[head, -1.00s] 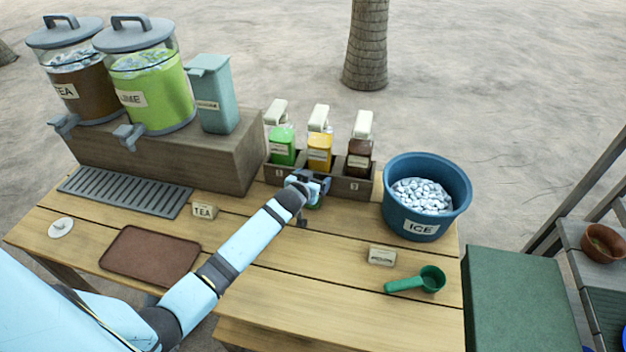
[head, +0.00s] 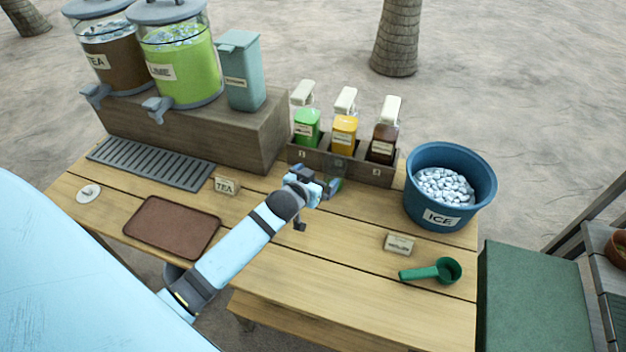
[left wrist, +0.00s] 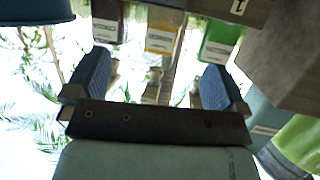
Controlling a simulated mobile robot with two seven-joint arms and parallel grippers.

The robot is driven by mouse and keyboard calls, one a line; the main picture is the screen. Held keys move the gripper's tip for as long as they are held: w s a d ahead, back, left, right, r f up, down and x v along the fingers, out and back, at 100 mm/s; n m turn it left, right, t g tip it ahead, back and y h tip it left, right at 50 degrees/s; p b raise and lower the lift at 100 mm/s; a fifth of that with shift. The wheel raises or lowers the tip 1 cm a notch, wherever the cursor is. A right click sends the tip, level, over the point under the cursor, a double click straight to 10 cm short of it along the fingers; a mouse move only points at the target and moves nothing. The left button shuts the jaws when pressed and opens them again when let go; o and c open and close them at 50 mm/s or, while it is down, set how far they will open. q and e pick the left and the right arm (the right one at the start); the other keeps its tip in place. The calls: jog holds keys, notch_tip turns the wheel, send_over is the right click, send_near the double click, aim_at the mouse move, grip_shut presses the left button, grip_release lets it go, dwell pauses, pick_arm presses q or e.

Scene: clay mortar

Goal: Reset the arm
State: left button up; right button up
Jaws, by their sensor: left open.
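My left arm reaches in from the lower left over the wooden table (head: 330,290) in the head view. My left gripper (head: 330,186) is in front of the bottle rack (head: 375,172), low over the table. In the left wrist view, the fingers of the left gripper (left wrist: 153,90) stand wide apart with nothing between them. Beyond them, upside down, show the green bottle (left wrist: 220,40), the yellow bottle (left wrist: 163,32) and the brown bottle (left wrist: 106,22). My right gripper is not in view.
A blue ice bucket (head: 452,215) stands to the right of the rack. A green scoop (head: 435,272) and a small sign (head: 398,244) lie before it. Drink dispensers (head: 185,75) on a wooden block (head: 240,140), a drip tray (head: 150,165) and a brown tray (head: 150,230) are at left.

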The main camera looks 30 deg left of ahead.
pick_arm(q)
jog(key=shift+v, duration=0.85)
jog(key=s+d+m+g+h+p, duration=0.1)
jog(key=s+d+p, duration=0.1)
jog(key=s+d, duration=0.2)
jog(key=s+d+f+m+g+h+p, duration=0.1)
jog(key=s+d+p, duration=0.2)
jog(key=s, duration=0.8)
jog(key=s+d+m+g+h+p, duration=0.1)
jog(key=s+d+h+p, duration=0.1)
jog(key=s+d, duration=0.4)
jog(key=shift+s+f+m+p, duration=0.3)
jog(key=shift+s+p, duration=0.3)
jog(key=shift+s, duration=0.6)
jog(key=shift+d, duration=0.1)
